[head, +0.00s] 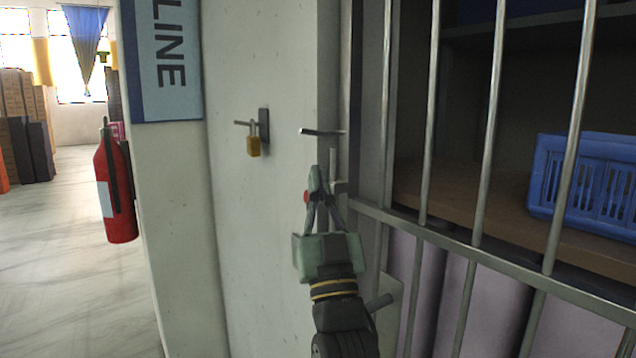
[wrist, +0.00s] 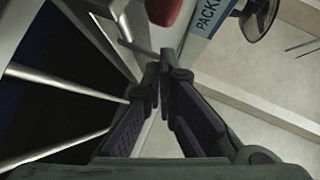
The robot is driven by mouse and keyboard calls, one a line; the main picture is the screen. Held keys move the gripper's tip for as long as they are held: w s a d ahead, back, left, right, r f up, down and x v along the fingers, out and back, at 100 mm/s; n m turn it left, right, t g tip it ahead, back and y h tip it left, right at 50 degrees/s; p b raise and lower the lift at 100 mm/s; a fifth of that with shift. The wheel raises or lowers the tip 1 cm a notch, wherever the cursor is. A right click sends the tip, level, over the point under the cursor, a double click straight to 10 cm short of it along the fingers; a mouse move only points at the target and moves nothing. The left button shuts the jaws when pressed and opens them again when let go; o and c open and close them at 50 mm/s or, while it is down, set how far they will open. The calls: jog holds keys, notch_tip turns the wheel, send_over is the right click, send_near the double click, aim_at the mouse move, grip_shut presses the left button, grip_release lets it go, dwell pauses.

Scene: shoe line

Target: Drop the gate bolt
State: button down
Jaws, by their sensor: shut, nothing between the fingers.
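The barred metal gate (head: 479,239) fills the right of the head view and appears shut against the white wall. At its left edge is a metal bolt fitting (head: 337,187) with an upright rod, and a dark horizontal bar (head: 322,132) sticks out to the left above it. My gripper (head: 317,172) is shut and empty, its tips pointing up just below that bar and left of the fitting. In the wrist view the closed fingers (wrist: 163,62) sit beside the gate's edge. I cannot tell whether they touch the bolt. A small red part shows behind the fingers.
A brass padlock (head: 253,146) hangs from a wall hook, left of the gate. A red fire extinguisher (head: 115,190) is farther left. A blue crate (head: 590,178) stands on a shelf behind the bars. Open floor (head: 75,270) lies at the left.

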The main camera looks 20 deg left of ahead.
jog(key=shift+w+a+f, duration=0.1)
jog(key=shift+w+f, duration=0.1)
jog(key=shift+f, duration=0.25)
jog(key=shift+w+a+f, duration=0.1)
jog(key=shift+w+f, duration=0.1)
jog(key=shift+f, duration=0.2)
notch_tip(320, 180, down, 5)
jog(key=b, duration=0.5)
jog(key=shift+r, duration=0.1)
